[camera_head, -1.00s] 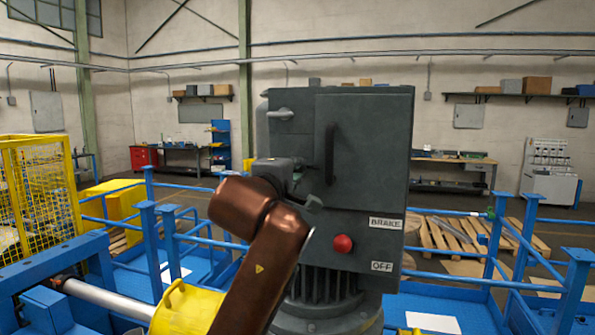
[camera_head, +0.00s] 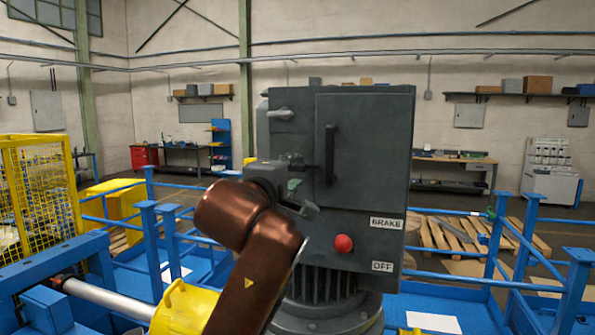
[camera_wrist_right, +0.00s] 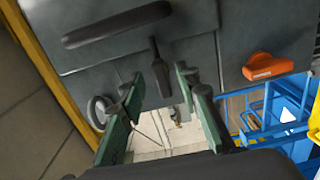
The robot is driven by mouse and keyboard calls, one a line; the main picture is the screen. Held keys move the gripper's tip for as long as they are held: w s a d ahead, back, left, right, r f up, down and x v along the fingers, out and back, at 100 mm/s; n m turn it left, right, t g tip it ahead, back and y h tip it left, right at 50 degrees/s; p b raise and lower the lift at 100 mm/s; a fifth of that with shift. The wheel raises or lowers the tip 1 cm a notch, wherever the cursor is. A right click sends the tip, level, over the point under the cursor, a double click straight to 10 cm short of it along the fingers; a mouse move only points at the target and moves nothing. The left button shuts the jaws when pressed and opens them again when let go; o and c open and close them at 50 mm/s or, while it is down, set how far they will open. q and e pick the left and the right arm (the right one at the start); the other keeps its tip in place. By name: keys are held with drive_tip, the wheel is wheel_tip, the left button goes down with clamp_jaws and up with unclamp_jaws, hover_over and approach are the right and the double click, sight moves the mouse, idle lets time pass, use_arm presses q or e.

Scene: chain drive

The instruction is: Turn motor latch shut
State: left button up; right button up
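The motor latch (camera_head: 311,166) is a thin dark lever near the left edge of the grey cabinet door (camera_head: 368,150), beside the black door handle (camera_head: 330,155). In the head view it lies about level and points left. In the right wrist view the latch (camera_wrist_right: 158,66) reaches toward the gap between my right gripper's green-grey fingers (camera_wrist_right: 161,78). My right gripper (camera_head: 301,187) is open in front of the door's left edge. The fingers stand on either side of the latch tip; I cannot tell whether either touches it. My left gripper is not in view.
A red knob (camera_head: 343,243) sits low on the cabinet between the BRAKE and OFF labels. A grey lever (camera_head: 281,114) is at the cabinet's upper left. Blue railings (camera_head: 520,284) surround the motor.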

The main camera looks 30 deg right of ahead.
drive_tip(key=v, duration=0.9)
